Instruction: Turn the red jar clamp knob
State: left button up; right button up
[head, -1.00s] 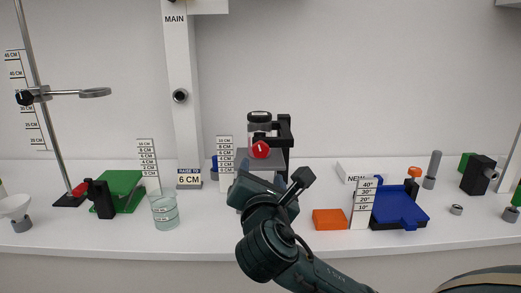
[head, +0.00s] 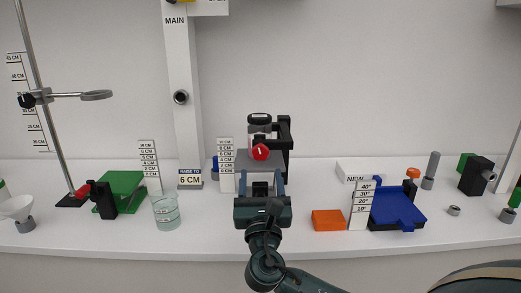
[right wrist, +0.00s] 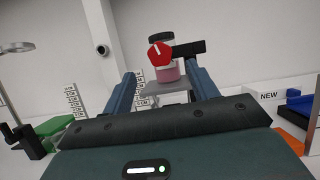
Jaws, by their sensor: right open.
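The red knob (head: 260,152) with a white mark sits on the front of the jar clamp, in the middle of the table. It also shows in the right wrist view (right wrist: 160,54). Behind it is a jar (head: 260,124) with a dark lid, held by a black clamp frame (head: 285,135) above a grey platform (head: 243,158). The jar shows pink contents in the right wrist view (right wrist: 167,74). My right gripper (head: 263,176) is open, pointing at the clamp, below and in front of the knob. It is empty and apart from the knob. My left gripper is not in view.
A ruled scale card (head: 226,165) stands just left of the clamp. A glass beaker (head: 166,210) and a green ramp (head: 124,188) are further left. An orange block (head: 328,220) and a blue tray (head: 397,208) stand to the right. A white post (head: 182,90) rises behind.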

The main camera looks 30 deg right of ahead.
aim_at(260, 154)
jog(key=p+x, duration=0.1)
jog(key=x, duration=0.6)
jog(key=shift+w+d+r, duration=0.15)
jog(key=shift+w, duration=0.05)
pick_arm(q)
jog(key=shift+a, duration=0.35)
pick_arm(e)
jog(key=shift+w+d+r, duration=0.1)
jog(key=shift+w+d, duration=0.1)
jog(key=shift+w, duration=0.15)
jog(key=c, duration=1)
jog(key=shift+m+g+h+b, duration=0.4)
jog(key=shift+m+h, duration=0.1)
jog(key=shift+m, duration=0.4)
jog(key=shift+m+h, duration=0.3)
jog(key=shift+m, duration=0.4)
jog(key=shift+m+g+h, duration=0.3)
jog(key=shift+m+g, duration=0.2)
jog(key=shift+m, duration=0.3)
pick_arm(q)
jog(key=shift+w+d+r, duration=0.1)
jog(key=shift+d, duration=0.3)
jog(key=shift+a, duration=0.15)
